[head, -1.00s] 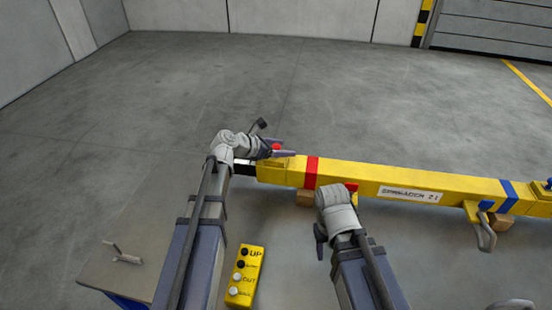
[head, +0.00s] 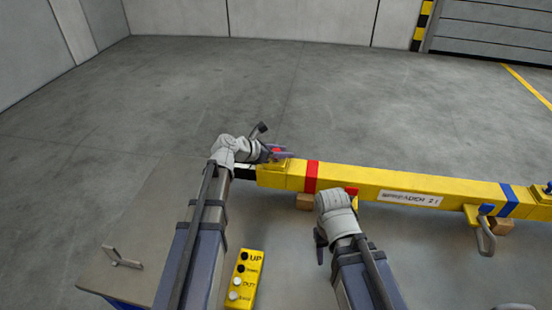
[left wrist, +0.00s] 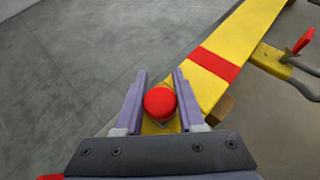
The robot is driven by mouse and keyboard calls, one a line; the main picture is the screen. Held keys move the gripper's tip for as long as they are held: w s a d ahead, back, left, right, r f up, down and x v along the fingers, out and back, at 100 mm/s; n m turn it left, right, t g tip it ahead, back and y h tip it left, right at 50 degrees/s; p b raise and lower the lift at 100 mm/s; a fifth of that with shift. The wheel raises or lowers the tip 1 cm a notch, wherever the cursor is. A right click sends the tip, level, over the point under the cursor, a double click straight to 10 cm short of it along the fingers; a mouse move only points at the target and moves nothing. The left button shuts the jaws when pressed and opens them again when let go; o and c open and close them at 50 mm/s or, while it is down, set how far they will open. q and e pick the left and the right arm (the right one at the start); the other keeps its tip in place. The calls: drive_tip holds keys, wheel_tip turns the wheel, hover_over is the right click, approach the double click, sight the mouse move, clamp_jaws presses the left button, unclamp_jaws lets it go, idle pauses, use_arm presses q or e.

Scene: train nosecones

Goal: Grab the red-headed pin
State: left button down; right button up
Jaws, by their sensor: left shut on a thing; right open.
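The red-headed pin shows in the left wrist view as a round red head (left wrist: 160,102) between the two fingers of my left gripper (left wrist: 161,95). In the head view the red head (head: 277,150) is partly hidden by the fingers of my left gripper (head: 281,153). The left gripper is shut on the pin at the left end of the yellow spreader beam (head: 365,182). The pin's shaft is hidden. My right gripper (head: 320,243) is open and empty, in front of the beam and apart from it.
The beam rests on wooden blocks (head: 306,202) and carries a red band (head: 311,177) and a blue band (head: 508,198). A yellow button box (head: 243,279) lies at the front. A grey hook (head: 487,237) hangs at the right. The floor behind is clear.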

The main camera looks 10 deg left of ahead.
use_arm(q)
drive_tip(key=shift+r, duration=0.1)
use_arm(e)
drive_tip(key=shift+r, duration=0.1)
use_arm(q)
wheel_tip(320, 180, up, 10)
drive_tip(key=p, duration=1)
use_arm(e)
wheel_tip(320, 180, up, 10)
